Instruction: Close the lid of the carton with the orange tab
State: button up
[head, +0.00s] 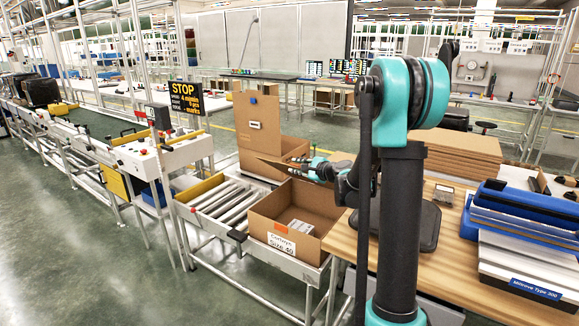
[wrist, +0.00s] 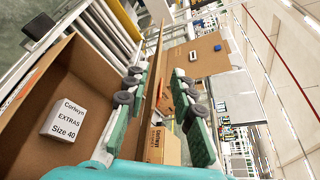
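The open carton with the orange tab (head: 281,228) stands at the front end of the roller line in the head view, its front wall (head: 262,232) bearing a white label. A white box lies inside it; its label shows in the wrist view (wrist: 66,115). My gripper (head: 307,166) is at the lid. In the wrist view my gripper (wrist: 163,100) has its teal fingers apart, with the lid panel (wrist: 153,80) edge-on between them. Firm contact with the lid is not visible.
A second carton with a raised lid (head: 257,122) and blue tab stands just behind. Rollers (head: 222,198) run to the left.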

jog(key=v, duration=0.5)
jog(key=shift+s+d, duration=0.1)
jog(key=shift+s, duration=0.05)
